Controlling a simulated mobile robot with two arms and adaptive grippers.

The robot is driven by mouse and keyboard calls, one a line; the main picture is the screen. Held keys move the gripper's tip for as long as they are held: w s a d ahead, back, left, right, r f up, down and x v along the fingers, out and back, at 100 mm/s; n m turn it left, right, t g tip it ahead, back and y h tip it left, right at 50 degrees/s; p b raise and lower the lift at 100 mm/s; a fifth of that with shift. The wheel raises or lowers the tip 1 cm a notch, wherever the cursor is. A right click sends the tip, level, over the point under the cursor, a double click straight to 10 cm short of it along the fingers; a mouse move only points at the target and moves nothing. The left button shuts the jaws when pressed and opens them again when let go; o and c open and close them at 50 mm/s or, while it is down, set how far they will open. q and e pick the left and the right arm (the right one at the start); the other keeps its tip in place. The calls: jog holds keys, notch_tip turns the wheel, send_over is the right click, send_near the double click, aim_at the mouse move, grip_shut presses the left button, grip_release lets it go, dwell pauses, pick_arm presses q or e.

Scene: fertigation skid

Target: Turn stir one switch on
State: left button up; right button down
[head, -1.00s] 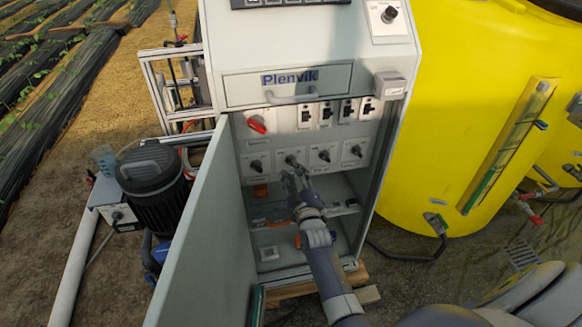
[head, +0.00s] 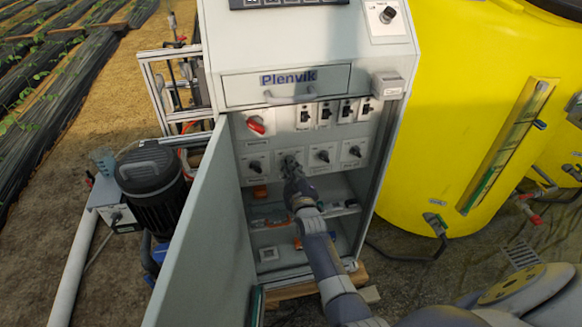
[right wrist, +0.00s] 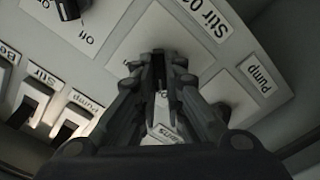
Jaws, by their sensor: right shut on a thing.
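The cabinet's lower row of rotary switches (head: 323,155) sits on white plates below a row of breakers. My right gripper (head: 292,166) reaches in from below and is at the second switch from the left. In the right wrist view the right gripper (right wrist: 161,85) is shut on a dark switch knob, mostly hidden between its fingers. The plate behind carries a label starting "Stir 0" (right wrist: 202,17); its last character is hard to read. The knob's angle cannot be told. My left gripper is not in view.
A red rotary switch (head: 256,124) is at the upper left of the panel. The cabinet door (head: 205,240) stands open at left. A neighbouring knob (right wrist: 70,8) and a "Pump" label (right wrist: 258,75) are close to the gripper. A yellow tank (head: 450,120) stands right.

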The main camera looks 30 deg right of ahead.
jog(key=shift+r+m, duration=0.15)
jog(key=shift+m, duration=0.15)
jog(key=shift+d+r+m+b, duration=0.1)
jog(key=shift+d+m+b, duration=0.05)
jog(key=shift+m, duration=2.7)
jog(key=shift+d+r+m+b, duration=0.1)
jog(key=shift+d+m+b, duration=0.1)
jog(key=shift+m, duration=2.7)
jog(key=shift+d+m+b, duration=0.1)
jog(key=shift+m+b, duration=0.05)
jog(key=shift+m, duration=2.7)
jog(key=c, duration=1.7)
grip_release()
jog(key=shift+f, duration=0.15)
jog(key=shift+f, duration=0.1)
